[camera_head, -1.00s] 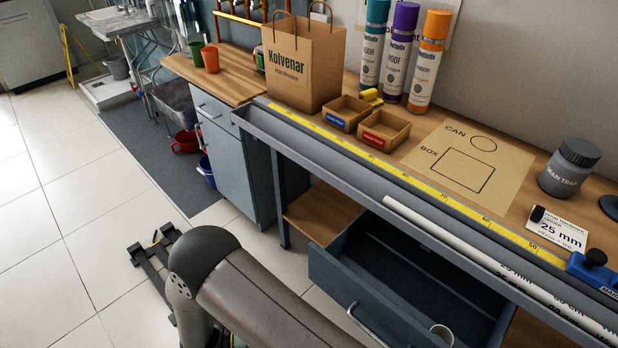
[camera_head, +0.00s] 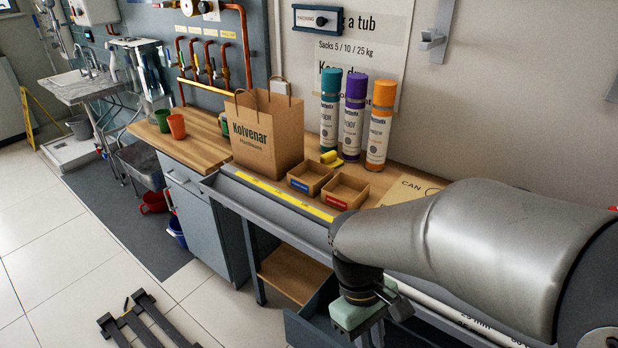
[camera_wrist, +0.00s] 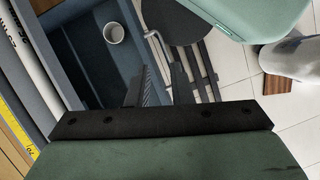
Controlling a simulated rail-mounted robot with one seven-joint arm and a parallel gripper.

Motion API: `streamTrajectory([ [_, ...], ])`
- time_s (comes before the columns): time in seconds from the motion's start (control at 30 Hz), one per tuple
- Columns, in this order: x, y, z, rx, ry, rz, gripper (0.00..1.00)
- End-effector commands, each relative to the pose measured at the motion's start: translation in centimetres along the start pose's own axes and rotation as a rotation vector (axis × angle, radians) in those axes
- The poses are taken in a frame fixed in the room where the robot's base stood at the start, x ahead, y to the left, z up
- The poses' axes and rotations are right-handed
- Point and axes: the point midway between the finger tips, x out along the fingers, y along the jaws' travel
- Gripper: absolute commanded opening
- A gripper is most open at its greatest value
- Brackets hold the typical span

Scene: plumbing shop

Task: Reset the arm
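My arm reaches across the right side of the head view. My gripper (camera_head: 372,335) hangs at its end by the front edge of the bench, with its tips at or beyond the lower edge of the picture. In the wrist view its two dark fingers (camera_wrist: 162,88) stand apart with nothing visible between them. The gripper is above the open bench drawer (camera_head: 310,325). In the wrist view the drawer (camera_wrist: 95,75) holds a white round cup-like piece (camera_wrist: 114,33). My arm hides much of the bench's right part.
On the bench stand a paper bag (camera_head: 267,135), two small cardboard trays (camera_head: 311,178) (camera_head: 346,192) and three tall canisters (camera_head: 329,115) (camera_head: 354,118) (camera_head: 380,125). A white pipe (camera_wrist: 32,55) lies along the bench front. The tiled floor at left (camera_head: 60,250) is mostly clear.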

Motion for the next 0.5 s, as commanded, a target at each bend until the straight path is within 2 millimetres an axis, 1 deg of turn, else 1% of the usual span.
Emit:
streamTrajectory([
  [0.03,-1.2,0.6,1.4,0.129,0.087,-0.015,0.20],
  [0.1,-1.9,1.1,2.5,0.289,0.188,-0.037,0.20],
  [0.2,-2.6,1.7,3.5,0.461,0.296,-0.065,0.20],
  [0.33,-3.1,2.0,4.1,0.577,0.368,-0.085,0.20],
  [0.5,-3.0,2.1,4.2,0.602,0.382,-0.091,0.20],
])
